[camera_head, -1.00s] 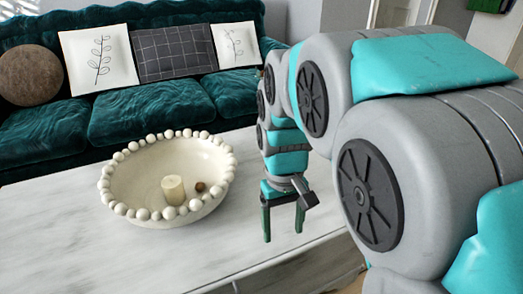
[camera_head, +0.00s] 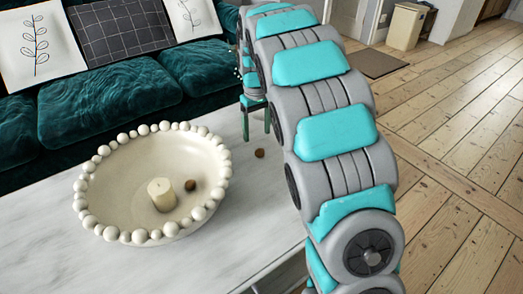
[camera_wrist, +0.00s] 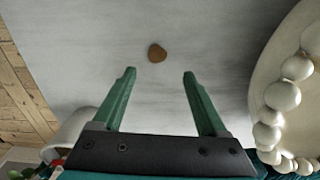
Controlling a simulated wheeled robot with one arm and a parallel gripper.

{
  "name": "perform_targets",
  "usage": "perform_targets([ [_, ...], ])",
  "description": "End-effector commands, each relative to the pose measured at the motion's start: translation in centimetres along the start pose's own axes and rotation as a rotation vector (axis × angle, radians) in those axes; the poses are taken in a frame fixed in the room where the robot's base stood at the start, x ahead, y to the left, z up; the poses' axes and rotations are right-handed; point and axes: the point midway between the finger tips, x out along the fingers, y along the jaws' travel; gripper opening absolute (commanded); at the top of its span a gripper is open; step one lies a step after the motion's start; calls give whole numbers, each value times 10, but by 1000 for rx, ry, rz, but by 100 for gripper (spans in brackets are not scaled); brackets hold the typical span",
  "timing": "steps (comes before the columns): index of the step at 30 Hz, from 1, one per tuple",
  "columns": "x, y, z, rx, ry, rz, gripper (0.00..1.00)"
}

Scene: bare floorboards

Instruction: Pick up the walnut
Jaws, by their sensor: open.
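Two small round brown things look like walnuts; I cannot tell more between them. One brown nut (camera_head: 259,153) lies on the pale table top, right of the bowl. It also shows in the wrist view (camera_wrist: 157,53), just beyond the fingertips and roughly centred between them. The other brown nut (camera_head: 190,185) lies inside the cream bowl beside a candle. My gripper (camera_head: 256,133) is open and empty, pointing down over the table's far side near the sofa. Its two green fingers show in the wrist view (camera_wrist: 159,74), touching nothing.
The beaded cream bowl (camera_head: 110,172) stands on the marble-like table (camera_head: 60,262); its rim (camera_wrist: 283,95) is right of the fingers in the wrist view. A cream candle (camera_head: 162,197) stands in the bowl. A green sofa (camera_head: 110,95) is behind. Bare floorboards (camera_head: 470,215) lie right.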

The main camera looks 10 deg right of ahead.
Motion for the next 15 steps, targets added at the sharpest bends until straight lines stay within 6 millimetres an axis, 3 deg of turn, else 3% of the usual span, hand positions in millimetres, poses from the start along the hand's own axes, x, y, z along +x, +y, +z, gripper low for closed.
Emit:
perform_targets([
  [11,33,3,4,2,-3,1,76],
  [15,54,6,8,3,-9,-1,76],
])
